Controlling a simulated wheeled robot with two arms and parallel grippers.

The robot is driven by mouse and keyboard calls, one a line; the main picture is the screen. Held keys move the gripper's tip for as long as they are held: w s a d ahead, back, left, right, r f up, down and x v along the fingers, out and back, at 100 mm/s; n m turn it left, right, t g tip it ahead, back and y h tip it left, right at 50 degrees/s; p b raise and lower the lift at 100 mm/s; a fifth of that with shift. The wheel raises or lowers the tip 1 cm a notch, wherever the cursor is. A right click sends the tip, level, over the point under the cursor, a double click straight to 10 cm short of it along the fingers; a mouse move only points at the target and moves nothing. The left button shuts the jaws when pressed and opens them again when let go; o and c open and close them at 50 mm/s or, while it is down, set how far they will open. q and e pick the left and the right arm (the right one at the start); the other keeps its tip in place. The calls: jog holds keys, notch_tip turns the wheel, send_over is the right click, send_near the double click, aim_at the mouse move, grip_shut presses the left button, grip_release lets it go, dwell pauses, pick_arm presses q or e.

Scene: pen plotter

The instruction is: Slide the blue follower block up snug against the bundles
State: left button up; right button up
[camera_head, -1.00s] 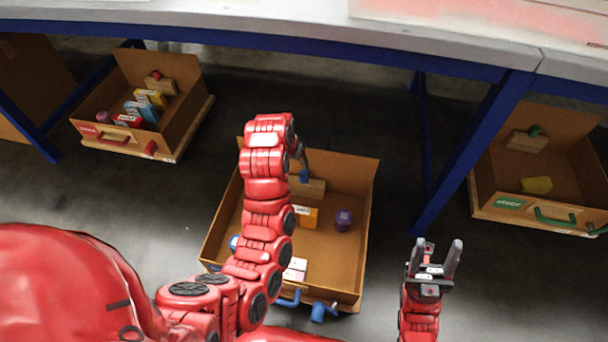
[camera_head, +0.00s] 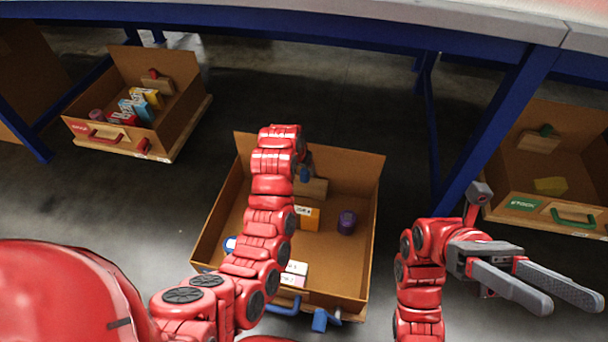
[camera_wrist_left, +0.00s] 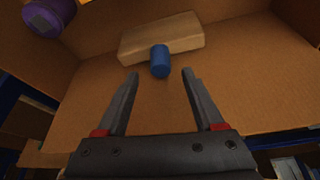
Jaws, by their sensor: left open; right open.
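The follower block is a pale wooden block with a blue knob. It lies in the middle cardboard drawer (camera_head: 368,225); the block (camera_head: 315,188) shows beside my left arm, with its blue knob (camera_head: 305,174) near my left wrist. In the left wrist view the block (camera_wrist_left: 185,34) lies ahead with the knob (camera_wrist_left: 160,62) facing me. My left gripper (camera_wrist_left: 160,75) is open, its fingertips on either side of the knob's near end, apart from it. In the head view my arm hides that gripper. Bundles show: an orange one (camera_head: 306,217) and a white one (camera_head: 294,273). My right gripper (camera_head: 572,298) is open and empty.
A purple round thing (camera_head: 347,222) stands in the middle drawer, right of the orange bundle. A red-handled drawer (camera_head: 185,122) is at left, a green-handled drawer (camera_head: 590,195) at right. A blue table leg (camera_head: 490,145) rises near my right arm.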

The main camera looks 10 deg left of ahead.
aim_at(304, 172)
pick_arm(q)
jog(key=b+x, duration=0.2)
jog(key=x, duration=0.2)
jog(key=shift+f, duration=0.3)
pick_arm(e)
jog(key=s+d+f+n+t+h, duration=0.1)
jog(key=s+d+n+t+h, duration=0.2)
jog(key=s+d+t, duration=0.4)
jog(key=s+n+t, duration=0.1)
jog(key=t, duration=0.1)
jog(key=shift+f+t+h, duration=0.35)
jog(key=shift+t+h, duration=0.05)
jog(key=shift+d, duration=0.1)
pick_arm(q)
grip_shut()
